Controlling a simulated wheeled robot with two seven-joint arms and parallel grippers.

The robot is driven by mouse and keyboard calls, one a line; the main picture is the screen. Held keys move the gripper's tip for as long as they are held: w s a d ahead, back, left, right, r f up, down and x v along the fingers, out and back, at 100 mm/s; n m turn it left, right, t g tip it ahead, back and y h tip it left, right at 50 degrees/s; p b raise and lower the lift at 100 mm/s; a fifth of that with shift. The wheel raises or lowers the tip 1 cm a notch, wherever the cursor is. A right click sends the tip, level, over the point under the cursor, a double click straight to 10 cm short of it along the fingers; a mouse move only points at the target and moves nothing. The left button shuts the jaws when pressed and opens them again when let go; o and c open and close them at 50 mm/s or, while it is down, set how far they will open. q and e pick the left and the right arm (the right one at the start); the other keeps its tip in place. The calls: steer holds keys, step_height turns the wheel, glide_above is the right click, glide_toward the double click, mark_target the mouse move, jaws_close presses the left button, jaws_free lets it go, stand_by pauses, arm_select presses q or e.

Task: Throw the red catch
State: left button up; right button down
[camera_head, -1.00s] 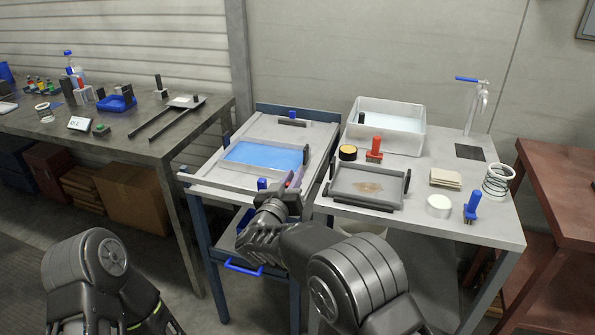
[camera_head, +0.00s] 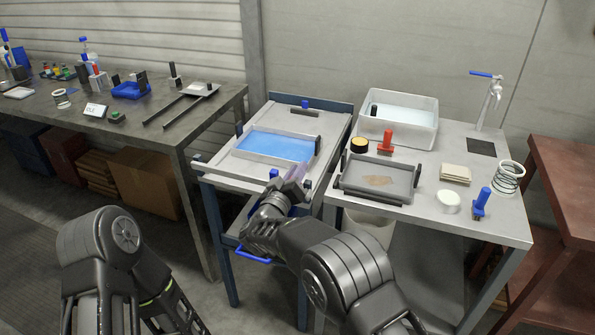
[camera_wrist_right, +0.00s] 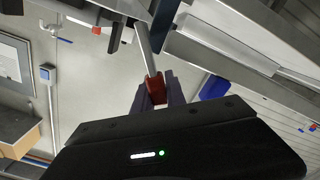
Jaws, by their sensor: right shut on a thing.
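In the right wrist view, the red catch (camera_wrist_right: 155,88) is a small dark-red piece at the end of a grey bar. My right gripper (camera_wrist_right: 158,92) is shut on it, with a dark finger on each side. In the head view the same gripper (camera_head: 293,180) is at the near end of the grey wheeled cart (camera_head: 215,168), close to the blue-filled tray (camera_head: 315,147). The catch itself cannot be made out there. My left arm shows at the lower left of the head view, but its gripper is out of sight.
A side table (camera_head: 465,222) right of the cart holds a white tub (camera_head: 425,131), a red-handled tool (camera_head: 387,142), a grey tray (camera_head: 410,190) and a spring coil (camera_head: 508,177). A dark bench (camera_head: 185,125) stands left. Open floor lies between bench and cart.

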steer(key=c, duration=1.4)
jaws_free()
steer(key=shift+o, duration=0.2)
steer(key=shift+s, duration=0.1)
steer(key=b+v, duration=0.1)
steer(key=v, duration=0.6)
steer(key=shift+s+a, duration=0.15)
steer(key=shift+s, duration=0.15)
